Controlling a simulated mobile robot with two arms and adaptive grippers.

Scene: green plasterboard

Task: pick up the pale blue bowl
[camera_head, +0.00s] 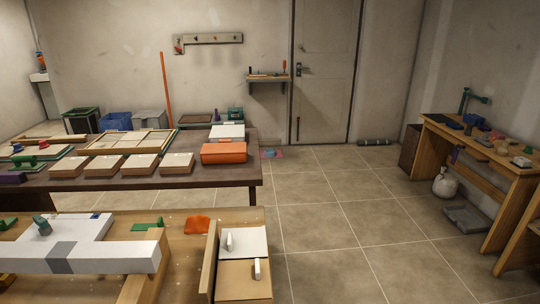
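I cannot make out a pale blue bowl anywhere in the head view. Small items on the right-hand workbench (495,152) include bluish ones, but they are too small to tell apart. Neither of my grippers shows in this view.
A dark-edged table (225,182) holds several shallow wooden boxes and an orange case (224,153). A nearer wooden bench (190,245) carries a long white piece with a grey band (100,255). A blue bin (115,121) stands behind. The tiled floor (350,225) between the benches is mostly clear.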

